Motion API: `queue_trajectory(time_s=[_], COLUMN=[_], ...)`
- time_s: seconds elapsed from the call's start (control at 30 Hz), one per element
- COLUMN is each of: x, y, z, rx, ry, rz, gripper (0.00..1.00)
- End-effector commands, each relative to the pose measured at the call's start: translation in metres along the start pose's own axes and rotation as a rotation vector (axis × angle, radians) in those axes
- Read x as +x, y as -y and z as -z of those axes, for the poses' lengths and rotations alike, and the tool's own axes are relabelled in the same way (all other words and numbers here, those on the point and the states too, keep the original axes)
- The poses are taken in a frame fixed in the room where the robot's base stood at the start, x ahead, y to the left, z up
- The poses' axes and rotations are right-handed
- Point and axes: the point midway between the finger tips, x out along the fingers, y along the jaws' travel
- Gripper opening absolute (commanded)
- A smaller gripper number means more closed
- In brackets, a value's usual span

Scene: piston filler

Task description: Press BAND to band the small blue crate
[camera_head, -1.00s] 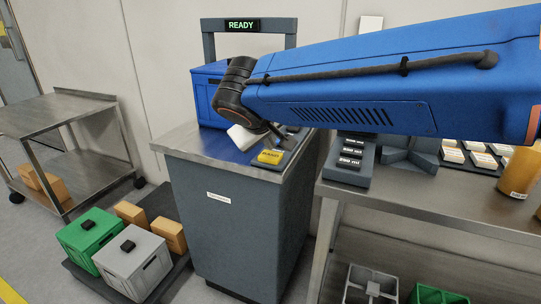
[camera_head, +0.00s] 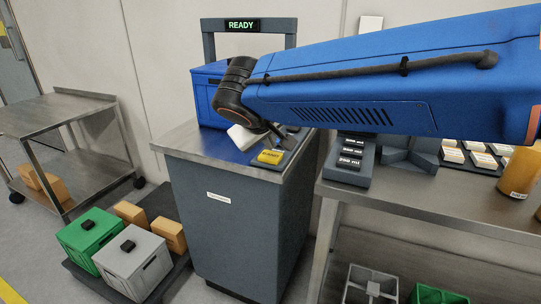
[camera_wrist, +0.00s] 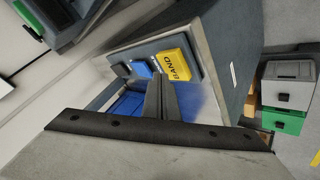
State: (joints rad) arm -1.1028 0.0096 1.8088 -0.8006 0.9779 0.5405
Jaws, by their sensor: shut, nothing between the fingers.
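The yellow BAND button (camera_head: 270,157) is on a small panel at the right front of the grey banding machine's top. The blue crate (camera_head: 206,95) stands on the machine under the arch, partly hidden by my arm. The display (camera_head: 241,25) on the arch reads READY in green. My gripper (camera_head: 284,132) is above and behind the button, partly hidden by the wrist. In the wrist view its fingers (camera_wrist: 160,80) are together and empty, close beside the button; contact cannot be told.
A steel table (camera_head: 430,205) on the right holds a stand of dark labelled blocks (camera_head: 352,160) and an amber container (camera_head: 518,172). Green (camera_head: 90,232) and grey (camera_head: 133,268) crates stand low at the left. A steel cart (camera_head: 55,112) is at the far left.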

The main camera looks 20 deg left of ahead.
Motion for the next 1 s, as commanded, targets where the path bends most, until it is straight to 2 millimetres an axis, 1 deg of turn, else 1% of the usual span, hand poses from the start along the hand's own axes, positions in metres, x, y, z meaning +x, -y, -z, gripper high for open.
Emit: queue_trajectory(time_s=[0.47, 1.0], x=[0.0001, 0.0056], y=[0.0001, 0.0042], z=[-0.0001, -0.004], rx=[0.0, 0.0], ry=[0.0, 0.0], rz=[0.0, 0.0], gripper=[0.0, 0.0])
